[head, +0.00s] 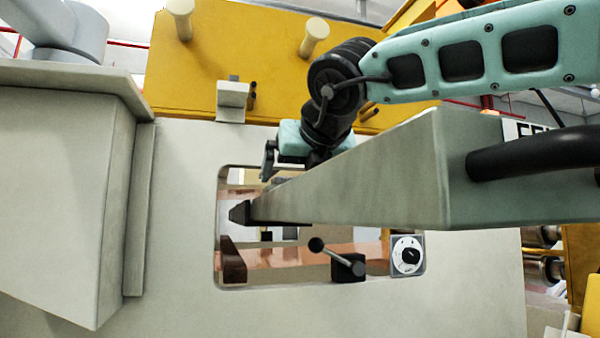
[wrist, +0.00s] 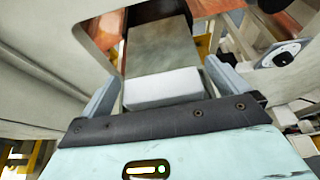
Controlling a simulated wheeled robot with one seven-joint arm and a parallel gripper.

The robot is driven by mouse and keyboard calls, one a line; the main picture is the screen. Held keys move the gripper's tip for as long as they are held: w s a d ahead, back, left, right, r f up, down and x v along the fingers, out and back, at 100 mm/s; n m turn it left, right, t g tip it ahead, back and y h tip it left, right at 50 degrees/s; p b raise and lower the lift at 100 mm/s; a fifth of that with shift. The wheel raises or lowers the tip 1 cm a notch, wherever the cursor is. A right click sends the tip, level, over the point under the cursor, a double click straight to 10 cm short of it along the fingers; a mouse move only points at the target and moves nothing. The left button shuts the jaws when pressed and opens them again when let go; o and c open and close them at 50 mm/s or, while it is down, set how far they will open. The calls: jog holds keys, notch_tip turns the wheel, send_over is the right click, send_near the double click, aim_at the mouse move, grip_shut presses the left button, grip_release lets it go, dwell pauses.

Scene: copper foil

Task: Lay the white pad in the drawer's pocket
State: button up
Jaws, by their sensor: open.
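My gripper (head: 272,165) is at the machine's window, behind the far end of the long grey drawer body (head: 390,185) in the head view. In the wrist view its two grey fingers (wrist: 163,75) stand apart. The white pad (wrist: 163,87) is a pale block between them, close to the palm. I cannot tell whether the fingers touch it. A grey-beige surface (wrist: 160,45) stretches away beyond the pad. The head view hides the pad. The pocket cannot be made out clearly in either view, so I cannot tell whether the pad lies in it.
The grey machine wall (head: 180,220) surrounds the window, with copper foil (head: 290,256) inside. A black-and-metal lever (head: 345,264) and a white dial (head: 406,254) sit at its lower right. A black handle (head: 535,153) juts from the drawer's near end. A grey box (head: 60,190) stands left.

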jog(key=b+v, duration=0.3)
jog(key=v, duration=0.9)
